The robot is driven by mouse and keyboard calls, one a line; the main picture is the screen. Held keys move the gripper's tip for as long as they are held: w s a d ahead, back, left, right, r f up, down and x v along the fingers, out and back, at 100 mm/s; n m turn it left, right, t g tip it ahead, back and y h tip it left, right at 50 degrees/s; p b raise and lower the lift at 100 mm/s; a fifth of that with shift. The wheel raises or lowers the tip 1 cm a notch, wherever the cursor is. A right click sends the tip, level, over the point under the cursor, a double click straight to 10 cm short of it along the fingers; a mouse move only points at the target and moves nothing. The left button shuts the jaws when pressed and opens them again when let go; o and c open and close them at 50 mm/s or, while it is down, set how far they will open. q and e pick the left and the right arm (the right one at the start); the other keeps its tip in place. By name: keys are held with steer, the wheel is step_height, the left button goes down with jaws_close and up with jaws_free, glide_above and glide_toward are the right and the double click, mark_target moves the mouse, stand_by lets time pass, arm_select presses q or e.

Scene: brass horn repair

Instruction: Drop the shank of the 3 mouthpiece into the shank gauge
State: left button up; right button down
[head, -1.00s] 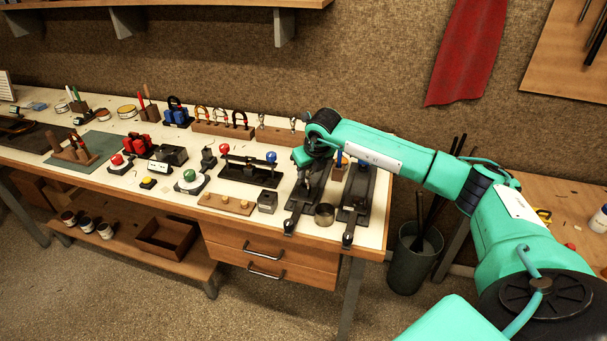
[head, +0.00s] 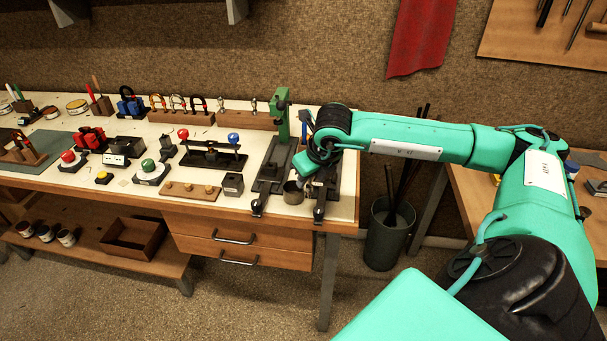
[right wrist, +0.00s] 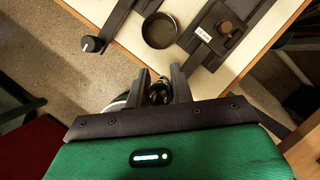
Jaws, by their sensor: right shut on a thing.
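My right gripper (head: 305,178) is low over the right end of the bench, beside an open metal cup (head: 292,192). In the right wrist view its fingers (right wrist: 159,88) are shut on a dark, shiny, rounded piece (right wrist: 158,93), probably the mouthpiece; its number and shank end are not readable. A small grey block with a dark round top opening (head: 233,183) stands left of the fixtures; I cannot tell whether it is the shank gauge. Two small silver pieces (head: 253,104) stand in the wooden rack at the back. My left gripper is not in view.
Two long dark fixtures flank the cup, the left one (head: 270,175) with a green column (head: 282,115). The right wrist view shows the cup (right wrist: 160,31) and a labelled dark block (right wrist: 224,30). A wooden strip with pegs (head: 190,191) lies near the front edge.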

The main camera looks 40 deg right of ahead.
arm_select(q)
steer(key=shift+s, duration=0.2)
arm_select(e)
steer(key=shift+r, duration=0.6)
steer(key=shift+r+p, duration=0.5)
steer(key=shift+r, duration=0.3)
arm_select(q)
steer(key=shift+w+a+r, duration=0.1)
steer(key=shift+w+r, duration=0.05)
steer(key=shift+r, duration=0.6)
arm_select(e)
steer(key=shift+r, duration=0.85)
